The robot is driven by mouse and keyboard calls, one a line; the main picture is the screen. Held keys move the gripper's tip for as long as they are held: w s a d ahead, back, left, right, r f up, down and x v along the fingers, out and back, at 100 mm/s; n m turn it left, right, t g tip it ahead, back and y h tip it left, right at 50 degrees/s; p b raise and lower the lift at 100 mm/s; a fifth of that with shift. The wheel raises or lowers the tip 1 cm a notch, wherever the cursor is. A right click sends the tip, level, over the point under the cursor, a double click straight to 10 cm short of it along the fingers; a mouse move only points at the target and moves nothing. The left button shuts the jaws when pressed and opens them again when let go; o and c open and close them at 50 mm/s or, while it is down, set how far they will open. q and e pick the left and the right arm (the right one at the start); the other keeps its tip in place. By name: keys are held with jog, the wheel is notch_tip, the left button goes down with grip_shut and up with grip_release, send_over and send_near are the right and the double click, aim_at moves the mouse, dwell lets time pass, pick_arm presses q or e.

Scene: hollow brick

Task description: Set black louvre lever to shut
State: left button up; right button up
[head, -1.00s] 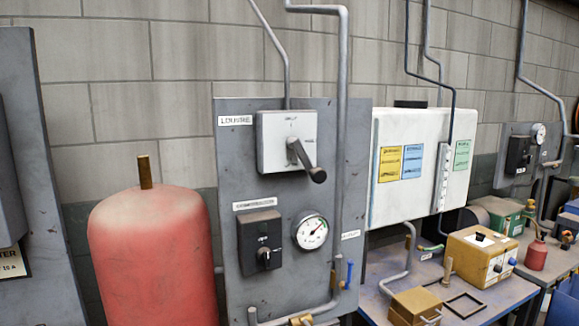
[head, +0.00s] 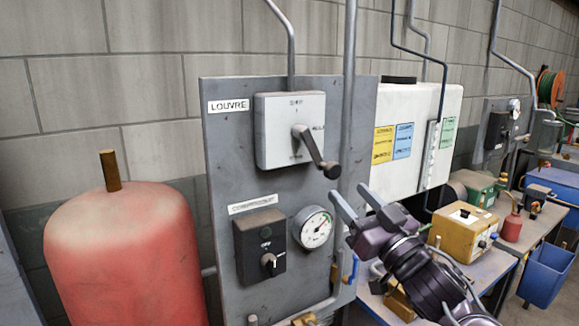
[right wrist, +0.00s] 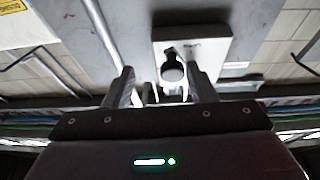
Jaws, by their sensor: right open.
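My right gripper (head: 357,200) is open and empty, just below and right of the lever's end, fingers pointing up and left. In the right wrist view the dark lever end (right wrist: 173,70) shows ahead between my two open fingers (right wrist: 161,76), nearer the right one; contact cannot be told. My left gripper is out of view.
Below the switch box are a black knob box (head: 261,246) and a round gauge (head: 312,228). A grey pipe (head: 347,110) runs vertically right of the lever. A red tank (head: 125,255) stands left; a cluttered bench (head: 495,262) is right.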

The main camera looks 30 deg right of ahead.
aim_at(336, 173)
jog(key=shift+s+a+r+n+y, duration=0.2)
jog(key=shift+a+r+n+y, duration=0.15)
jog(key=shift+a+r, duration=0.4)
jog(key=shift+w+a+r, duration=0.1)
jog(key=shift+w+r, duration=0.05)
jog(key=shift+r, duration=0.2)
jog(key=p+x, duration=0.1)
jog(key=x, duration=0.2)
jog(key=p+x, duration=0.2)
jog(key=x, duration=0.1)
jog(key=shift+r, duration=0.1)
jog(key=shift+w, duration=0.45)
jog(key=c, duration=0.9)
jog(key=shift+r, duration=0.1)
grip_shut()
